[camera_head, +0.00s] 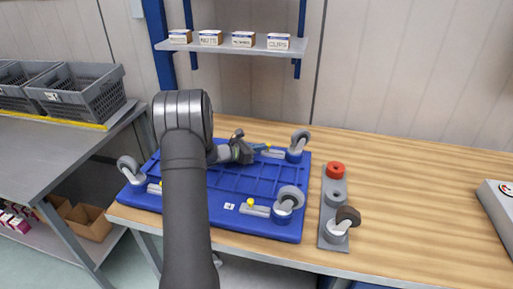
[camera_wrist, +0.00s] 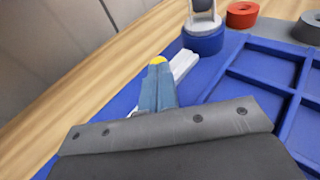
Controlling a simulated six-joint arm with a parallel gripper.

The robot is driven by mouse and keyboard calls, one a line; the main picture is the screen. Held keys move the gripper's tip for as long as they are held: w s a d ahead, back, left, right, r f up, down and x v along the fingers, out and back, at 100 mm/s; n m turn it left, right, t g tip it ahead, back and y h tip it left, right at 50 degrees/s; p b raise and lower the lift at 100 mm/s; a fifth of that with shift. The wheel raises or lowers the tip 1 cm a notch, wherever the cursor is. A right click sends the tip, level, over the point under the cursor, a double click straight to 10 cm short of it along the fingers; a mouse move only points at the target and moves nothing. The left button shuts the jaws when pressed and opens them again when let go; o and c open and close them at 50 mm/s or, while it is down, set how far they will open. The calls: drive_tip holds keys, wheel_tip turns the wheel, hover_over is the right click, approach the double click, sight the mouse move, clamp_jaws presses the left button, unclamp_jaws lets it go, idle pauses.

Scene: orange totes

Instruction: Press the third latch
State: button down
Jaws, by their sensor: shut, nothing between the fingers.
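A blue dolly base (camera_head: 265,172) lies wheels-up on the wooden bench, with grey casters at its visible corners. White latches with yellow tips sit beside the casters: one at far right (camera_head: 275,153), one at near right (camera_head: 258,210), one at left (camera_head: 155,188). My gripper (camera_head: 259,147) is shut and empty at the far-right latch. In the wrist view, its blue fingertips (camera_wrist: 158,75) overlap the yellow tip (camera_wrist: 158,60) of this white latch (camera_wrist: 183,64); I cannot tell whether they press it. My arm may hide another latch. Which latch counts as third is not marked.
A grey plate (camera_head: 328,226) with a red ring (camera_head: 335,169) and a dark-wheeled caster (camera_head: 347,216) lies right of the dolly. A shelf (camera_head: 235,47) with small labelled boxes stands behind. The bench right of the plate is mostly clear.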

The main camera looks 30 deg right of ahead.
drive_tip(key=shift+s+d, duration=0.35)
drive_tip(key=shift+s, duration=0.05)
drive_tip(key=v, duration=1.4)
drive_tip(key=shift+w+a, duration=0.1)
drive_tip(key=shift+a, duration=0.05)
